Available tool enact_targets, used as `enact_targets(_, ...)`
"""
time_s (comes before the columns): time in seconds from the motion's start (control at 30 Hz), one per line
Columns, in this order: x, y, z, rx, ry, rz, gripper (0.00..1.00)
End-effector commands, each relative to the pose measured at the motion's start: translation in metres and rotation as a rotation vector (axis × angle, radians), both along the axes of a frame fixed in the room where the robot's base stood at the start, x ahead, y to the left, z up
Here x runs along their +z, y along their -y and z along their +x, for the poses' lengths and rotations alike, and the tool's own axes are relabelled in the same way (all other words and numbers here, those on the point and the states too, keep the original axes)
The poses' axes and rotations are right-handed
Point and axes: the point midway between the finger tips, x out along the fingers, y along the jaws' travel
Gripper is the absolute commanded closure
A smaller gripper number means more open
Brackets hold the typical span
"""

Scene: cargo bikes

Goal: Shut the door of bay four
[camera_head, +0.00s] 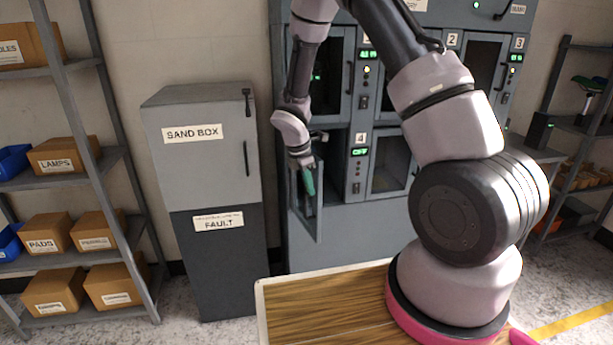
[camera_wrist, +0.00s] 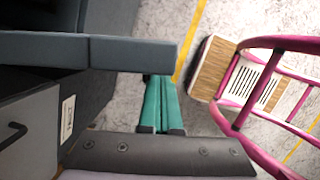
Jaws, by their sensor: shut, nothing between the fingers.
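Bay four, marked by a "4" label (camera_head: 361,139) and a lit green display, is at the lower left of the grey locker cabinet (camera_head: 350,235). Its door (camera_head: 318,222) stands open, swung out toward the room on the left side of the bay. My gripper (camera_head: 309,182) has green fingers, shut and empty, pointing down in front of the open door. In the wrist view the closed fingers (camera_wrist: 159,104) end close to a grey bar (camera_wrist: 130,53), which looks like the door's edge. I cannot tell whether they touch it. My arm hides part of the cabinet.
A grey sand box cabinet (camera_head: 203,150) with a "FAULT" label stands left of the lockers, close to the open door. A shelf with cardboard boxes (camera_head: 65,155) is at the far left. Another shelf (camera_head: 585,122) stands at the far right.

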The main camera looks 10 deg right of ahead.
Motion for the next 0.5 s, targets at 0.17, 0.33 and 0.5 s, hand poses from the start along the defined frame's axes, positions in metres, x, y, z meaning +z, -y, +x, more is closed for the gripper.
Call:
enact_targets(0.17, -0.021, 0.005, 0.001, 0.0, -0.001, 0.0, 1.0)
enact_targets(0.33, -0.026, 0.006, 0.002, 0.0, 0.001, 0.0, 1.0)
enact_targets(0.5, -0.026, 0.006, 0.002, -0.001, 0.001, 0.0, 1.0)
